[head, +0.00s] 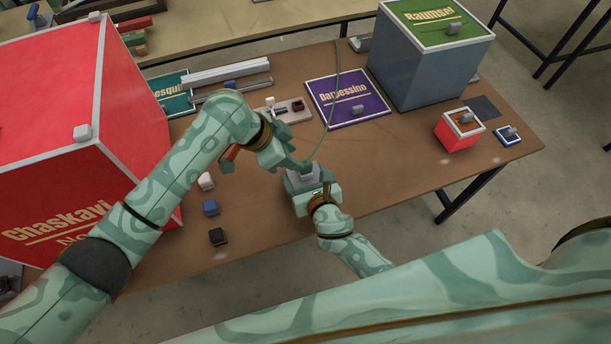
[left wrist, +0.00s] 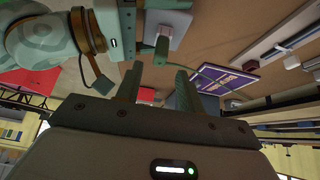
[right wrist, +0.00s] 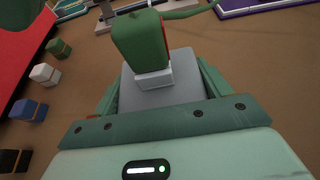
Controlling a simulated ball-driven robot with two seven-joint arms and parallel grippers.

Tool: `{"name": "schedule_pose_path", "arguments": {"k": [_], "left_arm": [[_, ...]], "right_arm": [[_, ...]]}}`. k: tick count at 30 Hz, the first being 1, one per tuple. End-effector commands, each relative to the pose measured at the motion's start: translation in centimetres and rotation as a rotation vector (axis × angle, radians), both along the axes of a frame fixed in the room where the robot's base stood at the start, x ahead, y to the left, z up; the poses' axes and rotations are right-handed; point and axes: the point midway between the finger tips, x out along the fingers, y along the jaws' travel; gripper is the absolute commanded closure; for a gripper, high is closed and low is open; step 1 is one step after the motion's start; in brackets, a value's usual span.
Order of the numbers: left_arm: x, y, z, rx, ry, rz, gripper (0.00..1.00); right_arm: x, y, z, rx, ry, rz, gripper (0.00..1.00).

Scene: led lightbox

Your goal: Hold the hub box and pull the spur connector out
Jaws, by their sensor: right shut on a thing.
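The grey hub box (head: 302,181) stands at the table's front edge. My right gripper (head: 311,193) is shut on it, one finger on each side, as the right wrist view (right wrist: 165,96) shows. The green spur connector (right wrist: 140,43) sits on a pale socket (right wrist: 153,79) on top of the box, with a thin green cable (head: 331,113) running from it. My left gripper (head: 284,160) is open and empty just left of and above the box. In the left wrist view the connector (left wrist: 162,50) shows beyond and between the open fingertips (left wrist: 158,72). Its exact seating cannot be told.
A large red box (head: 80,120) stands at the left. Small white, blue and black blocks (head: 210,207) lie left of the hub box.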

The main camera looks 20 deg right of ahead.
Motion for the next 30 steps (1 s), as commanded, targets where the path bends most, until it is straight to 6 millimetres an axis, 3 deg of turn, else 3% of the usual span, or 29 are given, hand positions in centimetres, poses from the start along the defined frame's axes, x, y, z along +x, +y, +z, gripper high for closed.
{"name": "schedule_pose_path", "arguments": {"k": [15,28,30], "left_arm": [[0.1,-3.1,-5.0,0.002,0.0,0.0,0.62],[0.2,-3.6,-5.8,0.001,-0.002,0.0,0.62],[0.2,-3.6,-5.8,0.001,-0.002,0.0,0.81]], "right_arm": [[0.0,0.0,0.0,0.0,0.001,-0.001,0.51],[0.0,0.0,0.0,0.0,0.0,-0.001,0.51],[0.0,0.0,0.0,0.0,0.0,-0.001,0.51]]}}
